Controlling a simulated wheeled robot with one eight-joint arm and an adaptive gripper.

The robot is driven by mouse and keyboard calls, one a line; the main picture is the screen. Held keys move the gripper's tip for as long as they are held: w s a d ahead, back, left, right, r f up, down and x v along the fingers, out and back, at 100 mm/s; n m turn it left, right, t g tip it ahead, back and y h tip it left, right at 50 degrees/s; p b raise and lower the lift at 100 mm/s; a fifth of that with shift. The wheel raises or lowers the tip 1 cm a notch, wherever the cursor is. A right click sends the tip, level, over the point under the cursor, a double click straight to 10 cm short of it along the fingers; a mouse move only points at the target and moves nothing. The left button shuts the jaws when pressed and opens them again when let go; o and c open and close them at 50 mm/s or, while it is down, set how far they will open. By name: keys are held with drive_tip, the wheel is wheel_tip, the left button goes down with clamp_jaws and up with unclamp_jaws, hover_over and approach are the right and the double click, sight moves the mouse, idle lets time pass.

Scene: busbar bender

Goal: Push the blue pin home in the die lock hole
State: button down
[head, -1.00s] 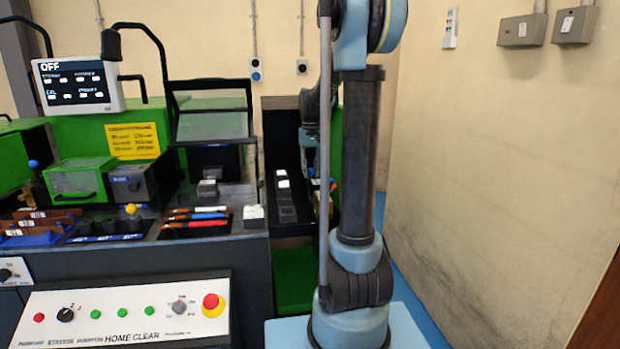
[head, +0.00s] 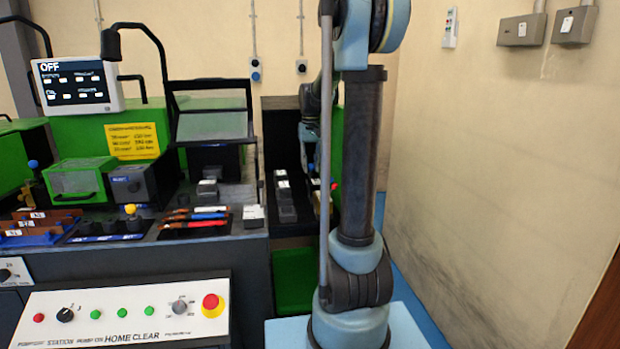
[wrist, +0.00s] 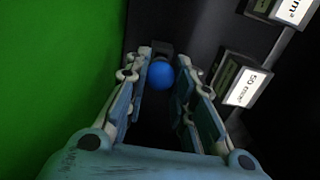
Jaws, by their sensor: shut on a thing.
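The blue pin's round head (wrist: 160,75) shows in the wrist view, between the fingertips of my gripper (wrist: 162,72). The fingers are closed in on either side of it. The pin's shank and the lock hole are hidden or too dark to make out, so I cannot tell how deep the pin sits. A small dark block (wrist: 161,50) shows just beyond the blue head. In the head view my gripper is mostly hidden behind my own arm, at the right side of the bender.
A green panel (wrist: 50,80) stands close on the left in the wrist view. Labelled dark blocks (wrist: 243,85) lie to the right. In the head view, tools lie in a black tray (head: 172,233), and the green machine housing (head: 335,160) is beside my arm.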

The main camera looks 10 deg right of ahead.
drive_tip(key=shift+r, duration=0.95)
drive_tip(key=shift+r, duration=2.5)
drive_tip(key=shift+s, duration=0.1)
